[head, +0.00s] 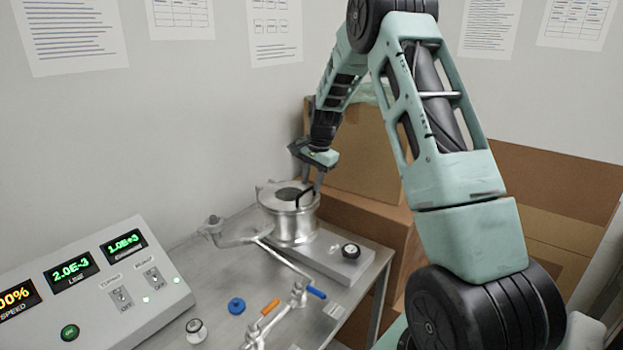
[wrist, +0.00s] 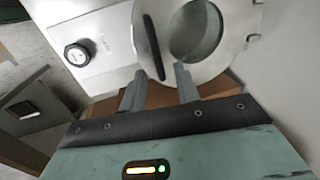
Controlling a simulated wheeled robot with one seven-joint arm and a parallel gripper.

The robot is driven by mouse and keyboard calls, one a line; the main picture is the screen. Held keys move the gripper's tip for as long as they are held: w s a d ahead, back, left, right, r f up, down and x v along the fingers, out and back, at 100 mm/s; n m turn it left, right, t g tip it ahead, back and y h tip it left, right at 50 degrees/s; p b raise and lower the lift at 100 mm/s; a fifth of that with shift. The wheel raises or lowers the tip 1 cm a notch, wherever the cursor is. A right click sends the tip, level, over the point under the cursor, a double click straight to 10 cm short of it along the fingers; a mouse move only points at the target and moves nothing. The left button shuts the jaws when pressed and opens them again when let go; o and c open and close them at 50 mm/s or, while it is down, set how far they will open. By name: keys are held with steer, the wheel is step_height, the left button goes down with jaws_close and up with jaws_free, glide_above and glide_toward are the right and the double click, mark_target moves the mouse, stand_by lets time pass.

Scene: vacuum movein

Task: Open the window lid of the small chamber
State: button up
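The small chamber (head: 291,222) is a shiny metal cylinder on the steel table. Its round window lid (head: 270,192) lies flat on top and looks closed. In the wrist view the lid (wrist: 225,68) shows a round glass window (wrist: 195,30) and a black bar handle (wrist: 152,47) beside it. My gripper (head: 311,190) is over the lid's right side, fingers pointing down. In the wrist view my gripper (wrist: 160,70) is open, with the near end of the handle between the fingertips in the picture. I cannot tell whether either finger touches the handle.
A round gauge (head: 350,251) sits on the metal block right of the chamber. Pipes and valves with orange (head: 270,306) and blue (head: 316,292) handles lie in front. A control panel (head: 100,290) stands left; cardboard boxes (head: 360,150) stand behind.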

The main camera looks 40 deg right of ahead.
steer(key=shift+f, duration=0.4)
jaws_close()
steer(key=shift+w, duration=0.1)
